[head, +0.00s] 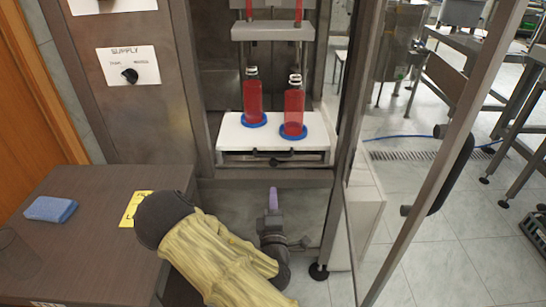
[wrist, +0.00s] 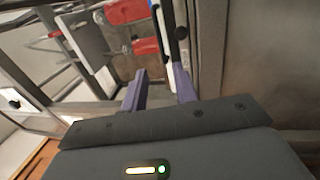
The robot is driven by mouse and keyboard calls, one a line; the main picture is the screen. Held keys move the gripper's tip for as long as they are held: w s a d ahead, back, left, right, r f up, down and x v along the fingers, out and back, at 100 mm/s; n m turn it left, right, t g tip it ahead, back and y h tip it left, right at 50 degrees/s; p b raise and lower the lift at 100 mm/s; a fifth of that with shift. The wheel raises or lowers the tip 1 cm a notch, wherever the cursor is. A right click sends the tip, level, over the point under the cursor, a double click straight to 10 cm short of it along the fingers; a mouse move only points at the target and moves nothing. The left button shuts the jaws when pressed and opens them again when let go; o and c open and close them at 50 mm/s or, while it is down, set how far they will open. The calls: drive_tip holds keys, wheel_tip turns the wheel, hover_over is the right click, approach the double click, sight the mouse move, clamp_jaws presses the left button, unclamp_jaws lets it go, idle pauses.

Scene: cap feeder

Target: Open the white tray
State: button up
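The white tray (head: 240,139) sits in the machine's bay in the head view, with a dark handle (head: 272,153) on its front edge. Two red bottles (head: 252,98) stand upright on blue rings (head: 293,131) on the tray. My gripper (head: 273,192) is below and in front of the tray, apart from the handle, its purple fingers pointing up toward it. In the wrist view my gripper (wrist: 158,70) shows its two fingers apart with nothing between them. The white tray edge (wrist: 156,18) and the dark handle (wrist: 181,30) appear beyond the fingertips, tilted.
An open door frame with a black handle (head: 451,166) stands to the right of the bay. A brown table (head: 75,240) at left holds a blue sponge (head: 50,209) and a yellow label (head: 133,208). A panel with a supply knob (head: 130,75) is at upper left.

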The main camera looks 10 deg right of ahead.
sight(273, 156)
drive_tip(key=b+x, duration=0.1)
drive_tip(key=x, duration=1.5)
drive_tip(key=shift+w+d+r, duration=0.1)
drive_tip(key=shift+w, duration=0.15)
clamp_jaws()
